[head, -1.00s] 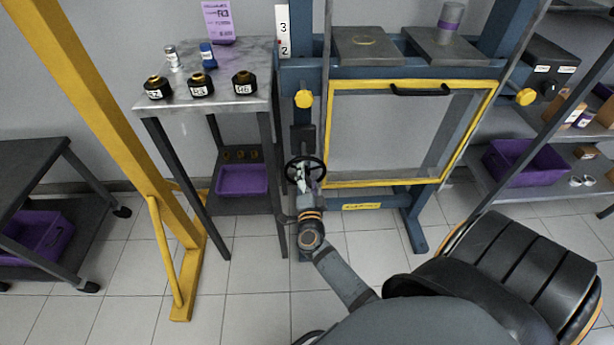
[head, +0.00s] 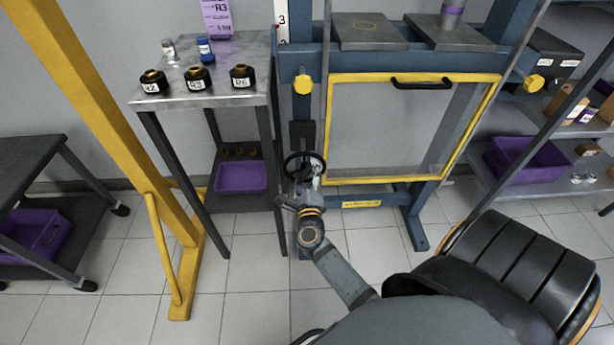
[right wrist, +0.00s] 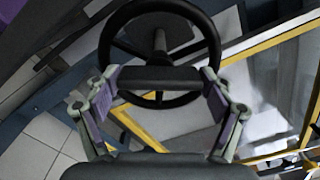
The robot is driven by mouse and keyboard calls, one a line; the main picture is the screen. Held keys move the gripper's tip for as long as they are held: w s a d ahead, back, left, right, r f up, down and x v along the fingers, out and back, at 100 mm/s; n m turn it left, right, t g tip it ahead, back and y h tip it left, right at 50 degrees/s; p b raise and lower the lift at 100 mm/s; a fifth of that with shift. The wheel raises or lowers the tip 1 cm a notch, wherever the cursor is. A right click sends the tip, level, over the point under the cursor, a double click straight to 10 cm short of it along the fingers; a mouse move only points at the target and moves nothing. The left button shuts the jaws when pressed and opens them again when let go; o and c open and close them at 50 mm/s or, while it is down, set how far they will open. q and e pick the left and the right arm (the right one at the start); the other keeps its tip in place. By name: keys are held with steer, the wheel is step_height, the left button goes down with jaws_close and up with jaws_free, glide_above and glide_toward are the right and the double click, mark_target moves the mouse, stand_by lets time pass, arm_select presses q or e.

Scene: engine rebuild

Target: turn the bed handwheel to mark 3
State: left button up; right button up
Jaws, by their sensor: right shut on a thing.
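The dark bed handwheel (head: 303,165) is on the left upright of the blue press frame. It also fills the top of the right wrist view (right wrist: 160,20). My right gripper (right wrist: 160,85) is shut on the wheel; its two fingers sit on either side of the near part, and the exact contact is partly hidden. In the head view the right gripper (head: 312,180) is small at the wheel's lower right. The white mark scale (head: 282,12) shows the number 3, with a small red mark just below it. My left gripper is not in view.
A metal table (head: 180,98) with several black jars stands left of the press. A yellow post (head: 110,130) rises farther left. A yellow-edged window frame (head: 410,182) is right of the wheel. A shelf with a purple bin (head: 515,160) is at the right. Floor before the press is clear.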

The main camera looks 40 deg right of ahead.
steer(key=m, duration=0.1)
steer(key=m+b, duration=0.1)
steer(key=shift+w+r+m, duration=0.2)
steer(key=shift+r+m, duration=0.05)
steer(key=shift+m, duration=0.75)
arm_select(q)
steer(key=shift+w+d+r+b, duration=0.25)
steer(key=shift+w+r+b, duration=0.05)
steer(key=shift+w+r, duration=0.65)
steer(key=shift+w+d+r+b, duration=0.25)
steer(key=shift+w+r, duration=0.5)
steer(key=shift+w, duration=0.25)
arm_select(e)
steer(key=shift+m, duration=1)
steer(key=o, duration=0.8)
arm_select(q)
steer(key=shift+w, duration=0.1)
arm_select(e)
steer(key=shift+o, duration=1)
steer(key=shift+w+f, duration=0.1)
steer(key=shift+f, duration=0.15)
step_height(320, 180, up, 10)
steer(key=shift+r, duration=0.1)
